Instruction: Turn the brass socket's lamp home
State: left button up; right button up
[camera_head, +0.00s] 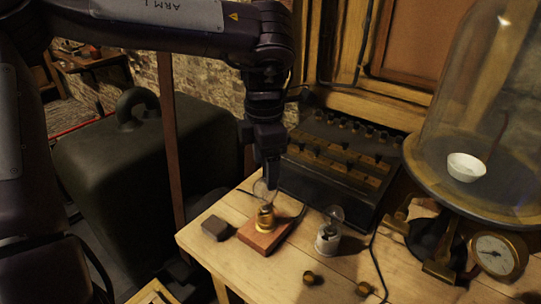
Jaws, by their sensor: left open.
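The brass socket (265,222) stands upright on a reddish wooden block (262,240) near the table's left front corner. A clear glass lamp (262,190) sits in its top; how deep it is seated I cannot tell. My left gripper (268,178) comes down from above and is open at the lamp, partly covering it. Whether the fingers touch the glass I cannot tell. A second clear lamp in a white socket (328,232) stands to the right on the table. My right gripper is not in view.
A glass bell jar (480,100) on a stand with a brass gauge (497,254) is at the right. A black box with several terminals (335,155) stands behind. A small dark block (215,228) and brass knobs (310,277) lie on the table (270,275).

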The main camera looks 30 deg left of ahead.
aim_at(265, 182)
pick_arm(q)
jog(key=shift+f, duration=3.15)
jog(key=c, duration=1.1)
jog(key=shift+r+m+p, duration=0.15)
jog(key=shift+m+p, duration=0.15)
jog(key=shift+m, duration=0.1)
jog(key=shift+c, duration=0.2)
jog(key=m+p, duration=0.1)
jog(key=m, duration=0.1)
jog(key=shift+m, duration=0.4)
jog(key=shift+m+p, duration=0.5)
jog(key=shift+m, duration=0.9)
